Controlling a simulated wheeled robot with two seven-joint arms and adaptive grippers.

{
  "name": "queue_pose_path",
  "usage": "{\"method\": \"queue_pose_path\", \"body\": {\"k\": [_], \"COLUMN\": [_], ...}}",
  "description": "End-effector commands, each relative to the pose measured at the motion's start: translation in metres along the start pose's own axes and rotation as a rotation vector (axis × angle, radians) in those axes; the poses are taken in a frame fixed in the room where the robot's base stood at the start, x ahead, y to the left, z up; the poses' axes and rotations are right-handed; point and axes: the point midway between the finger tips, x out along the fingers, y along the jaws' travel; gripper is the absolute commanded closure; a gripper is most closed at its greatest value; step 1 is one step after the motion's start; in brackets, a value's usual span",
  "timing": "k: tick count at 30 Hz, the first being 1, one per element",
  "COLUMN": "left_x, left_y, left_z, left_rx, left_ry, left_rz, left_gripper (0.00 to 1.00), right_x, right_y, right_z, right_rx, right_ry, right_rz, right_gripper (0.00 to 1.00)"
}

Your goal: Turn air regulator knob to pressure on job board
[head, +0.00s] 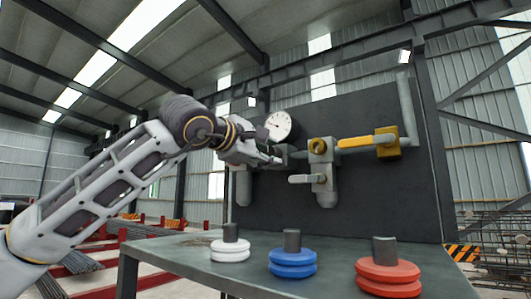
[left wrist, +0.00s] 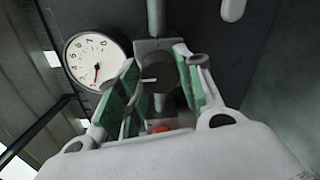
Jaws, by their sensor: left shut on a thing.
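The round white gauge (head: 278,126) is on the dark upright panel (head: 385,108). In the left wrist view the gauge (left wrist: 97,60) has a reddish needle pointing down in the picture; its small numbers are hard to read. The dark round regulator knob (left wrist: 158,73) with a white line sits on a grey body beside the gauge. My left gripper (head: 270,157) reaches the panel just below the gauge. In the left wrist view its green-padded fingers (left wrist: 155,90) are closed on the knob from both sides. No written pressure is readable. My right gripper is out of view.
Right of the knob are grey pipes with a yellow handle (head: 355,142) and a grey lever (head: 305,179). A bench (head: 200,270) in front carries white (head: 230,251), blue (head: 292,263) and red (head: 388,277) ringed pieces. An orange spot (left wrist: 162,129) shows below the knob.

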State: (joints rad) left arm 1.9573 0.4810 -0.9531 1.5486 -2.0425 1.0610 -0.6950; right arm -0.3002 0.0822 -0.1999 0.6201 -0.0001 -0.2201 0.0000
Motion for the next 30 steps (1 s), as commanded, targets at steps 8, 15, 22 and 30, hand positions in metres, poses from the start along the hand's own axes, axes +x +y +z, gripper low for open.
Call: {"method": "queue_pose_path", "body": {"k": [8,15,22,30], "left_x": [-0.0004,-0.0003,-0.0002,0.0000], "left_y": [0.0004,0.0001,-0.0002,-0.0003], "left_z": [0.0007,0.0008,0.0008,0.0004], "left_rx": [0.057,0.060,0.059,0.058], "left_ry": [0.002,0.001,0.001,0.002], "left_rz": [0.002,0.001,0.001,0.000], "left_gripper": [0.88,0.88,0.50,0.42], "right_x": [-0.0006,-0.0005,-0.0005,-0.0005], "right_y": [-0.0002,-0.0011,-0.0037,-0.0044], "right_z": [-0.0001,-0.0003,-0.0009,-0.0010], "right_rx": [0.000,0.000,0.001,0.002], "right_ry": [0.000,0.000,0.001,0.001], "right_rz": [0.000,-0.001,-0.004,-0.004], "right_gripper": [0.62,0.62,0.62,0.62]}}
